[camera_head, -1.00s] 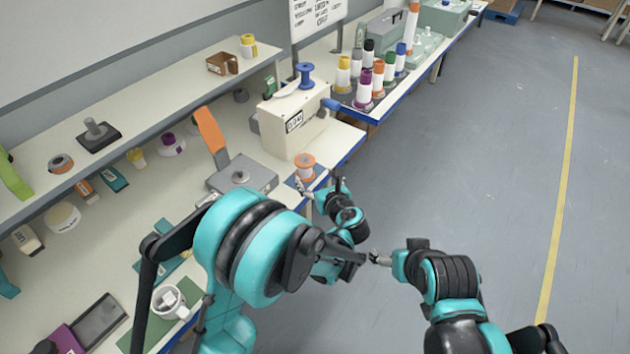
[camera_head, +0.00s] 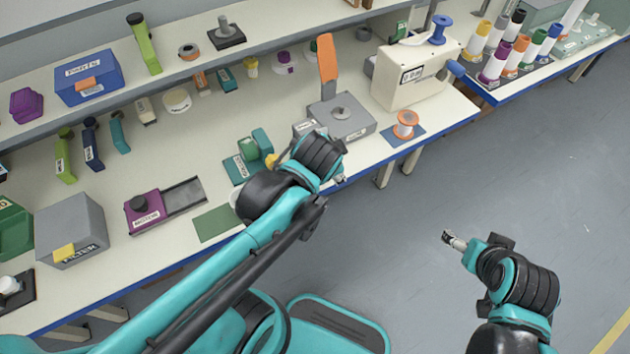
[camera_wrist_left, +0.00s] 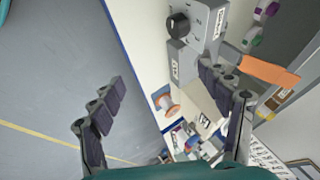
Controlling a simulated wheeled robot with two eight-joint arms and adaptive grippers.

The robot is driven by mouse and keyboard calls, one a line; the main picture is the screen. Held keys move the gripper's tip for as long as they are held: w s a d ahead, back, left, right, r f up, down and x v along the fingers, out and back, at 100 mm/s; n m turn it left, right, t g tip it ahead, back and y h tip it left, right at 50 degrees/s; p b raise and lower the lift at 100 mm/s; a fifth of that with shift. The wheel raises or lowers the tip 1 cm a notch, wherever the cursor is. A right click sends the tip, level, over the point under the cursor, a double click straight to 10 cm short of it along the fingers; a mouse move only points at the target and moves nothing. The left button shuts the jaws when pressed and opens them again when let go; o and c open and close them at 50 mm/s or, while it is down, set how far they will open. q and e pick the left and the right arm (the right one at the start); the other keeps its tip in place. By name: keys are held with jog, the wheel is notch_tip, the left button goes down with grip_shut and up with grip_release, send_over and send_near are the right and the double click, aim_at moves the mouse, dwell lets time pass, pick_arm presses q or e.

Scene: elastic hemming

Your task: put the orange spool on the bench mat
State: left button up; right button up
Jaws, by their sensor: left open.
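The orange spool (camera_head: 405,124) stands upright on a small blue mat (camera_head: 390,139) at the bench's front edge, in front of the cream machine. It also shows in the left wrist view (camera_wrist_left: 166,104), apart from my fingers, in the gap between them. A green mat (camera_head: 212,223) lies farther left on the bench, partly behind my left arm. My left gripper (camera_wrist_left: 160,82) is open and empty; in the head view it is mostly hidden by its own wrist, left of the spool. My right gripper (camera_head: 453,240) is over the floor, away from the bench; its jaws are too small to read.
A grey box with an upright orange lever (camera_head: 342,118) stands left of the spool, and the cream machine (camera_head: 412,75) behind it. A purple device (camera_head: 147,208) lies left of the green mat. The floor on the right is clear.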

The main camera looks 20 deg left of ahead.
pick_arm(q)
jog(key=s+n+h, duration=0.1)
jog(key=s+n, duration=0.6)
jog(key=shift+s+f+n+h, duration=0.25)
jog(key=shift+f+n+h, duration=0.05)
jog(key=shift+f+h, duration=0.15)
jog(key=shift+c, duration=0.3)
dwell(0.3)
